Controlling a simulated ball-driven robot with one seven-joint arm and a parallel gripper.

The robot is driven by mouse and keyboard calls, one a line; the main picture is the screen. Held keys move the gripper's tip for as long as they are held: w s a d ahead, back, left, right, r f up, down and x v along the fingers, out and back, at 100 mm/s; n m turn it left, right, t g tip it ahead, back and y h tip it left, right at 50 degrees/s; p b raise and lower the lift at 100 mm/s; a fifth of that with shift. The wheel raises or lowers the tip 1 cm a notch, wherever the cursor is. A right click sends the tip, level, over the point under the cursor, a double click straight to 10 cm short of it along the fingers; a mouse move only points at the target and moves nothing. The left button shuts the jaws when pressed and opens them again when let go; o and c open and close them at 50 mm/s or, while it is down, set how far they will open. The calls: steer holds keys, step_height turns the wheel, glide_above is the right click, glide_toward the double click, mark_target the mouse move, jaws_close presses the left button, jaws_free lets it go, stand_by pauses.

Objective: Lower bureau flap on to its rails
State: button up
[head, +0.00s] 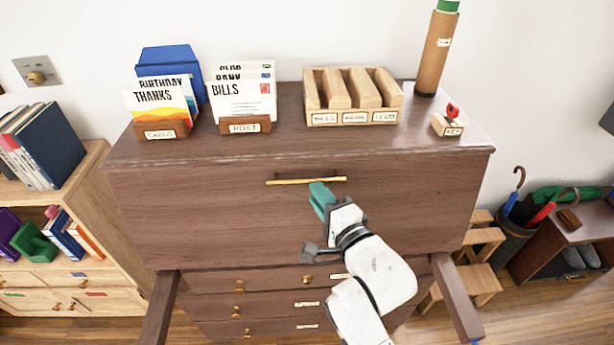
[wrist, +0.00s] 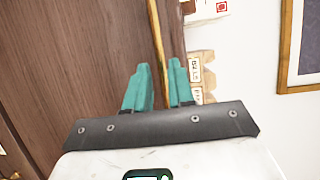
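The bureau flap (head: 220,210) is a dark wood panel standing closed and upright on the bureau front. A slim brass bar handle (head: 290,181) runs along its upper part; it also shows in the wrist view (wrist: 158,40). The left rail (head: 160,308) and right rail (head: 456,297) stick out forward below the flap's two lower corners. My gripper (head: 318,190) has its teal fingertips at the handle's middle. In the wrist view my gripper (wrist: 162,80) is open, with the bar showing in the gap between its fingers. I cannot tell whether either finger touches it.
The bureau top (head: 290,140) carries card holders (head: 160,130), a post holder (head: 247,126), a wooden slot rack (head: 350,118), a cardboard tube (head: 436,55) and a key block (head: 447,125). Drawers (head: 260,305) lie below the flap. A step stool (head: 480,280) stands right, a bookcase (head: 90,190) left.

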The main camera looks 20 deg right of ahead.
mark_target(308, 180)
steer(key=w, duration=0.5)
steer(key=shift+w+a+f+p, duration=0.15)
steer(key=shift+w+a+p, duration=0.05)
steer(key=shift+w+p, duration=0.2)
jaws_close()
